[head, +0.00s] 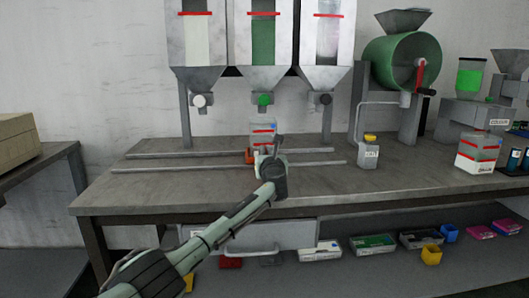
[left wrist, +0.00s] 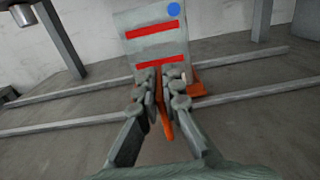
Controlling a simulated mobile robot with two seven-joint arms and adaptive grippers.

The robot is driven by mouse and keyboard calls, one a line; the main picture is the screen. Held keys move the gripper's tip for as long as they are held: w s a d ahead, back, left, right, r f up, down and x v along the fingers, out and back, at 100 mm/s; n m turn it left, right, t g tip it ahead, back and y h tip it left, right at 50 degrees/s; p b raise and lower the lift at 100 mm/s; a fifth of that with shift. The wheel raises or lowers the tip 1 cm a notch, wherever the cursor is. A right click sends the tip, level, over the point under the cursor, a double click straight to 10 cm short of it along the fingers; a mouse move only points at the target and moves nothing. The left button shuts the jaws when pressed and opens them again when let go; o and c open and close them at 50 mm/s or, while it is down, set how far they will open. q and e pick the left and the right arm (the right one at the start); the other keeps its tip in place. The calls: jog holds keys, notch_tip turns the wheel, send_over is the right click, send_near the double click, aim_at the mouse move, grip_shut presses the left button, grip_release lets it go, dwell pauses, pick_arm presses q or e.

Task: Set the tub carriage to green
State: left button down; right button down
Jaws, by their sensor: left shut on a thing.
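A clear tub (head: 262,128) with two red bands sits on the orange carriage (head: 250,156) on the rails. The carriage stands below the green hopper (head: 263,42) and its green knob (head: 264,100), roughly in line with them. In the left wrist view the tub (left wrist: 155,48) shows a blue dot at its top corner, and part of the carriage (left wrist: 196,89) shows at its base. My left gripper (head: 268,158) is in front of the tub, shut on the upright orange handle (left wrist: 164,118). The gripper hides much of the carriage. My right gripper is out of view.
A white-filled hopper (head: 195,42) and a pale, part-filled hopper (head: 327,40) flank the green one. The rails (head: 178,168) run left and right along the bench. A yellow-capped jar (head: 369,153) and a green drum mixer (head: 400,62) stand to the right.

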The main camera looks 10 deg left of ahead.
pick_arm(q)
jog(key=c, duration=1.8)
grip_release()
jog(key=shift+c, duration=0.2)
jog(key=shift+o, duration=0.8)
jog(key=shift+s, duration=0.15)
jog(key=v, duration=1.1)
jog(key=shift+s+f, duration=0.1)
jog(key=shift+s, duration=0.3)
